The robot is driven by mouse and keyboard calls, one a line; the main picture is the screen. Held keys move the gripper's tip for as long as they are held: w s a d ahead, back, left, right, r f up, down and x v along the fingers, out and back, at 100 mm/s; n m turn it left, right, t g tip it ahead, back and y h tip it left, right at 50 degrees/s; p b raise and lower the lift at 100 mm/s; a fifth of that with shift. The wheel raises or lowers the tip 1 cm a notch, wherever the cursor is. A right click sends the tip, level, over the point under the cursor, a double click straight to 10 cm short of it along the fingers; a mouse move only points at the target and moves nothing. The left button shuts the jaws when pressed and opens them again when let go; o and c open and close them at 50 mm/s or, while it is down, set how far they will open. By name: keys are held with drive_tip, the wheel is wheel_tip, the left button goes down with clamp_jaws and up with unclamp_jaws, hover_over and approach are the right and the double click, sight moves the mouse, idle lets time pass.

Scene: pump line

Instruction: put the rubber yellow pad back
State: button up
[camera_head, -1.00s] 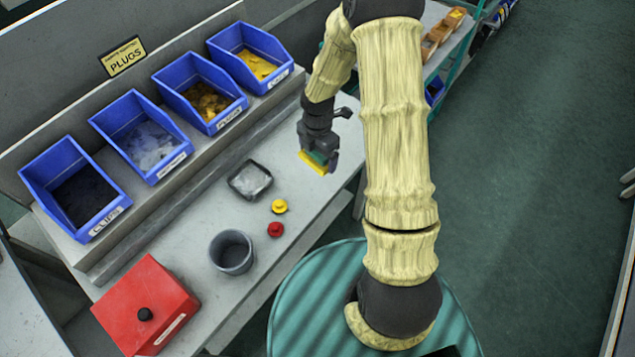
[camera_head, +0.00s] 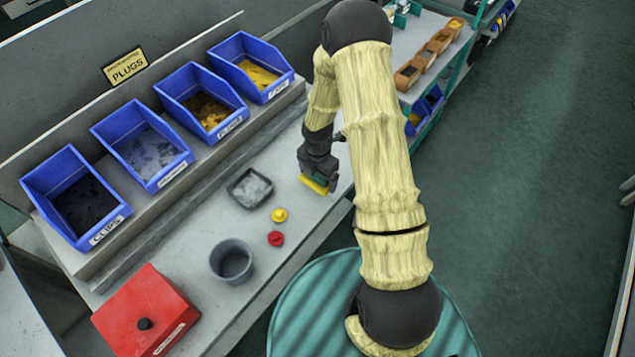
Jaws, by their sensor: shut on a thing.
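My gripper (camera_head: 317,178) is shut on the yellow pad (camera_head: 314,186), over the right part of the grey bench (camera_head: 250,305). The pad hangs at the fingertips, close to the bench top; I cannot tell whether it touches. My fingers hide part of the pad. Four-sided blue bins stand on the raised shelf; the one at the far right (camera_head: 228,56) holds yellow pieces, and its label is too small to read.
A small dark tray (camera_head: 237,203), a yellow knob (camera_head: 279,215), a red knob (camera_head: 275,239), a grey cup (camera_head: 216,262) and a red box (camera_head: 120,308) stand on the bench left of my gripper.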

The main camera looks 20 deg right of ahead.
sight(318, 184)
drive_tip(key=shift+f+p, duration=0.35)
drive_tip(key=shift+f, duration=1.7)
drive_tip(key=shift+f, duration=0.2)
drive_tip(key=o, duration=0.7)
drive_tip(key=shift+r, duration=0.15)
wheel_tip(318, 184, up, 12)
drive_tip(key=shift+r+b, duration=0.1)
drive_tip(key=shift+b, duration=0.75)
drive_tip(key=shift+s, duration=0.1)
